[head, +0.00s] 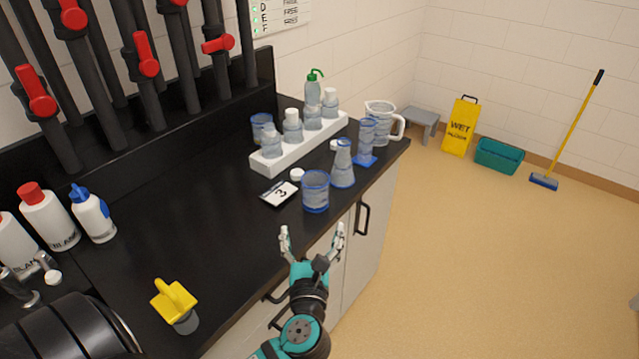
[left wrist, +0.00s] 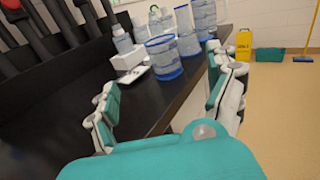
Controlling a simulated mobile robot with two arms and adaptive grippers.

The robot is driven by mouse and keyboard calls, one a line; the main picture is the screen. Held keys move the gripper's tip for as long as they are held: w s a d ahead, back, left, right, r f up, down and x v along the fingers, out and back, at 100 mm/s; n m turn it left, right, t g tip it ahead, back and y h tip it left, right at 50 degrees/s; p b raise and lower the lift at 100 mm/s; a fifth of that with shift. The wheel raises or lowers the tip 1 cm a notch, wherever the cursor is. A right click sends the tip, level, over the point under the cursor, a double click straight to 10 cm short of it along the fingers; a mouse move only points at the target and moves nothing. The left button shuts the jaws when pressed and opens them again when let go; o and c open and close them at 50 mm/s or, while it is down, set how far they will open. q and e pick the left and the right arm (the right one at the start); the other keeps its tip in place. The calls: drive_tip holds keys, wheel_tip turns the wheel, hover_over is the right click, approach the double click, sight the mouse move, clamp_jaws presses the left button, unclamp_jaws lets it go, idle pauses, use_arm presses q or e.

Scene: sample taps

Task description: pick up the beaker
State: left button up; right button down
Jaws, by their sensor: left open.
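The beaker (head: 316,191) is a clear cup with blue bands, upright near the front edge of the black counter. In the left wrist view the beaker (left wrist: 164,58) stands ahead, between the lines of my two fingers. My left gripper (head: 312,236) is open and empty, on the near side of the beaker by the counter edge, apart from it. Its two fingers also show wide apart in the left wrist view (left wrist: 168,98). My right gripper is not in view.
A conical flask (head: 343,168) stands close behind the beaker, with a blue-footed cylinder (head: 366,142) and a jug (head: 381,122) beyond. A number 3 card (head: 279,193) lies left of it. A white rack (head: 299,143) holds several bottles. The counter's left middle is bare.

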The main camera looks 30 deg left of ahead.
sight(315, 189)
use_arm(q)
drive_tip(key=x, duration=0.3)
drive_tip(key=p+x, duration=0.1)
drive_tip(key=x, duration=0.1)
drive_tip(key=p+x, duration=0.1)
drive_tip(key=x, duration=0.2)
drive_tip(key=shift+w+a+r, duration=0.2)
drive_tip(key=shift+w+r, duration=0.05)
drive_tip(key=shift+r, duration=0.05)
drive_tip(key=x, duration=0.3)
drive_tip(key=shift+f, duration=0.1)
drive_tip(key=shift+w+a, duration=0.25)
drive_tip(key=shift+w, duration=0.1)
drive_tip(key=shift+w+a, duration=0.15)
drive_tip(key=shift+w, duration=0.15)
drive_tip(key=p+x, duration=0.1)
drive_tip(key=x, duration=0.2)
drive_tip(key=shift+w+a, duration=0.15)
drive_tip(key=shift+w, duration=0.15)
drive_tip(key=shift+w+a, duration=0.15)
drive_tip(key=shift+w, duration=0.15)
drive_tip(key=c, duration=0.9)
drive_tip(key=shift+c, duration=1)
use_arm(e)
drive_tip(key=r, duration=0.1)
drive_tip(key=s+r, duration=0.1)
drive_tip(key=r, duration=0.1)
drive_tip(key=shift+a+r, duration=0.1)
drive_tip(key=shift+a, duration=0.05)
